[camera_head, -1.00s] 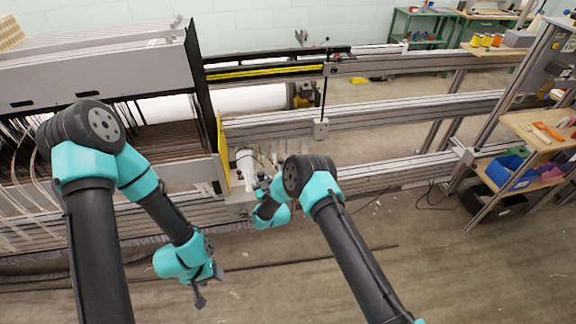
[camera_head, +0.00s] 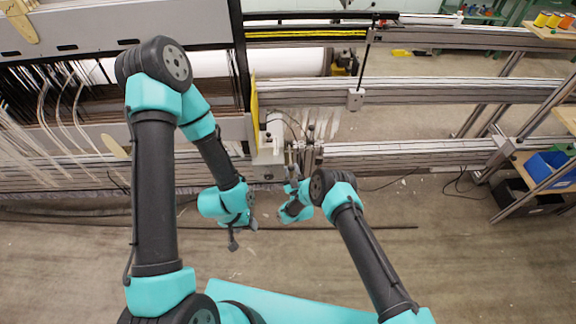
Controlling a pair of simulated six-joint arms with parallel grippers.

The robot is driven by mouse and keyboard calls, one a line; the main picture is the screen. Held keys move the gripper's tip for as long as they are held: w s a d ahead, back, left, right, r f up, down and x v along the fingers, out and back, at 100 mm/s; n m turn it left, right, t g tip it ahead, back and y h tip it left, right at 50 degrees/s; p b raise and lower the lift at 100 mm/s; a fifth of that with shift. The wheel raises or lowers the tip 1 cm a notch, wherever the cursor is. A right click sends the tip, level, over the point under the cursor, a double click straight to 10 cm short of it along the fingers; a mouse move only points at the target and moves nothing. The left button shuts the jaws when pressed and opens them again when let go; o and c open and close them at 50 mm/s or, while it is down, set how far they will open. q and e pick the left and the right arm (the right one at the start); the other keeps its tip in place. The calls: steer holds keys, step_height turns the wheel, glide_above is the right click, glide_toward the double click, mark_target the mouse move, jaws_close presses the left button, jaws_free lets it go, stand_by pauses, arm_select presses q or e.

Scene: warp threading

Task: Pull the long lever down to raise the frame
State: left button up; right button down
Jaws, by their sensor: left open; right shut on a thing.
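Several thin levers (camera_head: 309,133) stand close together beside a white machine housing (camera_head: 271,150) in the middle of the head view. My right gripper (camera_head: 294,177) is at the lower part of this lever group and is shut on a lever. The arm's teal wrist hides part of the grip, and I cannot tell clearly which lever it is. My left gripper (camera_head: 243,236) is open and empty, below and left of the levers, above the floor. The loom's frames with white threads (camera_head: 60,110) are at the left, partly behind my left arm.
A yellow upright panel (camera_head: 254,100) stands just left of the housing. Long metal rails (camera_head: 420,93) run to the right, with a small block (camera_head: 355,99) on one. A shelf with blue bins (camera_head: 550,170) stands at the right edge.

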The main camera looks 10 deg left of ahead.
steer(key=shift+s+a+f+y, duration=0.2)
steer(key=shift+a+y, duration=0.1)
steer(key=shift+a, duration=0.1)
steer(key=shift+w, duration=0.1)
